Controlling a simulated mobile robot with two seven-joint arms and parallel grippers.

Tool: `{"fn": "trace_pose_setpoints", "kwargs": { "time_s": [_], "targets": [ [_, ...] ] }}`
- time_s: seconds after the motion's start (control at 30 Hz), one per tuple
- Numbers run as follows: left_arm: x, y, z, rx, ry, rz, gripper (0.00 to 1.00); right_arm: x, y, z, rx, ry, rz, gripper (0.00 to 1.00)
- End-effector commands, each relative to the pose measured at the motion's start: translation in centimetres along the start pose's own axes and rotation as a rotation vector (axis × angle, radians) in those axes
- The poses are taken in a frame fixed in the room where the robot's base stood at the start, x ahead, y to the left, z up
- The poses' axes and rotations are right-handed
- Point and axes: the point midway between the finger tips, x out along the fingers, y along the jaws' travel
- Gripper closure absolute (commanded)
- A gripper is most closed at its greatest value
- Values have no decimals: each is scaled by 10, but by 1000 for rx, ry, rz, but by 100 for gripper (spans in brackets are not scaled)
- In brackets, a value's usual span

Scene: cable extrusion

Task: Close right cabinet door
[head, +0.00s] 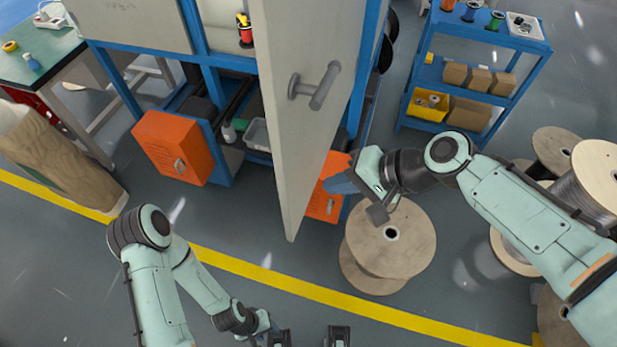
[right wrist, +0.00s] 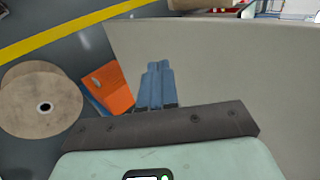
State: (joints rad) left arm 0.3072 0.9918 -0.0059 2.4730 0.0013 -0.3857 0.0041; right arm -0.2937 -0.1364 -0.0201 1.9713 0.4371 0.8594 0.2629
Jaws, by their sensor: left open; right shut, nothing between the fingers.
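The right cabinet door (head: 305,130) is a tall light-grey panel standing open, swung out from the blue cabinet frame toward me. Its grey handle (head: 318,86) is on the face seen in the head view. My right gripper (head: 338,186) is just right of the door's lower part, with its blue fingers together and empty. In the right wrist view the shut fingers (right wrist: 157,85) point along the grey door face (right wrist: 225,80); I cannot tell whether they touch it. My left gripper (head: 308,338) is open and empty at the bottom edge, well away from the door.
An orange box (head: 172,147) sits low at the cabinet's left, and another orange panel (head: 322,203) is behind my right gripper. A wooden cable spool (head: 390,240) stands on the floor close to my right gripper. A blue shelf cart (head: 470,75) is at the back right.

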Motion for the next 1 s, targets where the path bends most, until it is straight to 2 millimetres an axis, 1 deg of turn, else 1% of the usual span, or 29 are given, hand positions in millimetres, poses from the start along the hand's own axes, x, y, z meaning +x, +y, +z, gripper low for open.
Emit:
{"fn": "trace_pose_setpoints", "kwargs": {
  "time_s": [0.03,0.1,0.2,0.33,0.5,1.0],
  "targets": [
    [1,0,0,0,-1,0,57,12,0,1,0,-6,2,100],
    [1,-1,0,0,-1,0,57,26,0,1,0,-5,2,100],
    [-5,2,-1,1,2,1,57,36,-14,0,-4,-3,0,100],
    [-9,4,-2,2,5,2,57,46,-23,0,-3,-1,1,100],
    [-11,5,-3,2,5,2,57,52,-28,0,-1,0,0,100],
    [-11,5,-3,2,5,2,57,53,-28,0,2,4,0,100]
  ]
}}
